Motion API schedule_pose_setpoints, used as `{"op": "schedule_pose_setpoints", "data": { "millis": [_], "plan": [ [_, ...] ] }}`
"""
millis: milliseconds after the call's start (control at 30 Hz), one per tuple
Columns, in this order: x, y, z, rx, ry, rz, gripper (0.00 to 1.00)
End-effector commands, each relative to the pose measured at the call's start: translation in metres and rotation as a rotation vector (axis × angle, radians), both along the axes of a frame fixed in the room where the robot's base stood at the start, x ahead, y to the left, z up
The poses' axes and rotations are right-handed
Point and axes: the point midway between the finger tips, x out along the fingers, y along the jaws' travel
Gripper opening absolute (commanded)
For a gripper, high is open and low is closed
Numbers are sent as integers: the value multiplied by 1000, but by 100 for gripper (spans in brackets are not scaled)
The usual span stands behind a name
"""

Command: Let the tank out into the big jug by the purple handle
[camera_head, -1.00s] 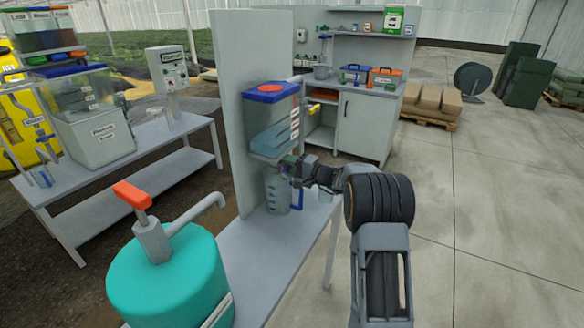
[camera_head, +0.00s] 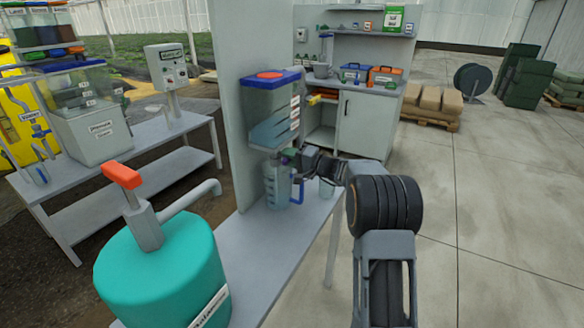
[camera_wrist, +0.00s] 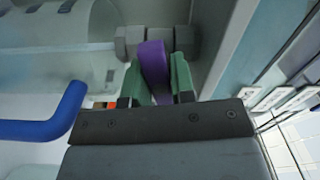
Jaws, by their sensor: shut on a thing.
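The tank (camera_head: 268,104) is clear with a blue rim and orange cap, and holds bluish liquid. It is mounted on the grey upright panel. The big jug (camera_head: 275,186), clear with a blue handle, stands upright on the bench below it. The jug's handle also shows at left in the wrist view (camera_wrist: 50,125). The purple handle (camera_wrist: 153,60) sits beside a grey valve fitting. My gripper (camera_wrist: 158,82) is shut on this handle, one green finger on each side. In the head view my gripper (camera_head: 290,156) is small, between tank and jug. Any flow cannot be made out.
A teal container (camera_head: 160,275) with an orange-handled pump and curved spout stands on the bench in front. The upright panel (camera_head: 240,130) is close behind the tank. Open floor lies to the right.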

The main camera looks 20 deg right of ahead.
Motion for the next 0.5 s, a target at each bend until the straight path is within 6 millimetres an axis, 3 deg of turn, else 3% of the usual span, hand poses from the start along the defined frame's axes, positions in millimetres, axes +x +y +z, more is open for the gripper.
{"op": "schedule_pose_setpoints", "data": {
  "millis": [33, 500],
  "plan": [
    [0, 0, -7, -20, -21, -1, 3],
    [0, 0, -7, -203, -203, -1, 3]
  ]
}}
